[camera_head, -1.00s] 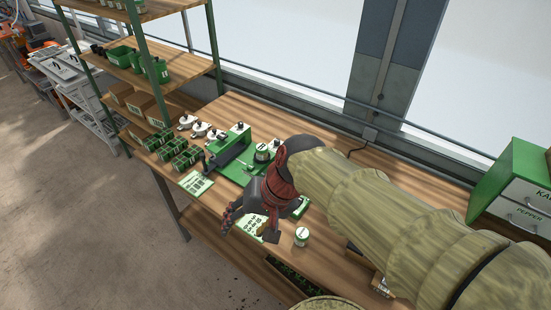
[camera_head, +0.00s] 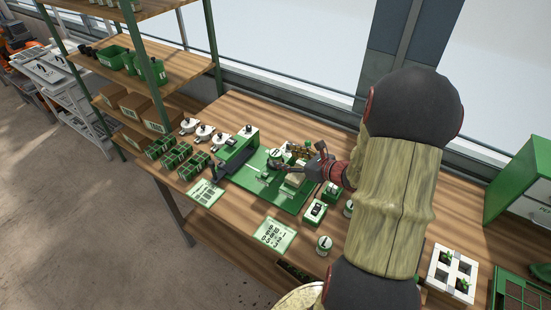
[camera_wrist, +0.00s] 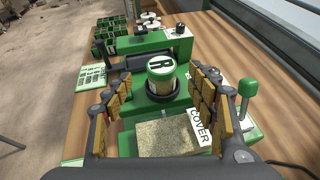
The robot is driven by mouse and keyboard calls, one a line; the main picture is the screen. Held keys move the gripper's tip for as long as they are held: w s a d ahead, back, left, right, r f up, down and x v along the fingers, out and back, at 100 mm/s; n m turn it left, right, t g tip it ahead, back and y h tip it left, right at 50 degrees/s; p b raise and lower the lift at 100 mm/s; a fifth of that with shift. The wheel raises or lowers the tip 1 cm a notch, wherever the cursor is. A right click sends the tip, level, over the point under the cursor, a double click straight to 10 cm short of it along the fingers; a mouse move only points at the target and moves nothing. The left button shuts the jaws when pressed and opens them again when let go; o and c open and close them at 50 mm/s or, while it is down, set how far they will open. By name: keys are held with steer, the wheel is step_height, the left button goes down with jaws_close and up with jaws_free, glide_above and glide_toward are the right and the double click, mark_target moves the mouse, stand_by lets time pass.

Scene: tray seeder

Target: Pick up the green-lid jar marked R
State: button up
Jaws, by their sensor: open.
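The green-lid jar marked R (camera_wrist: 161,72) stands upright on the green seeder (camera_wrist: 128,144), its lid letter facing up in the wrist view. In the head view the jar (camera_head: 274,155) is at the seeder's middle, partly hidden by my gripper. My gripper (camera_wrist: 162,84) is open, with one padded finger to the left and one to the right of the jar, apart from it. In the head view my gripper (camera_head: 292,160) reaches in from the right, beside the jar. A tan block (camera_wrist: 168,138) beside a COVER label (camera_wrist: 199,128) lies nearer the wrist camera.
Another jar (camera_head: 324,243) stands near the table's front edge, and a further one (camera_head: 349,208) is partly behind my arm. Cards (camera_head: 275,234), green packs (camera_head: 178,156) and white-topped items (camera_head: 205,132) lie around. A green-knobbed lever (camera_wrist: 247,91) stands right of my gripper.

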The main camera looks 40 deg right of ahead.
mark_target(279, 154)
steer(key=b+x, duration=0.1)
steer(key=x, duration=0.6)
steer(key=shift+d+f, duration=0.15)
steer(key=shift+c, duration=0.6)
steer(key=c, duration=1.1)
steer(key=shift+c, duration=0.5)
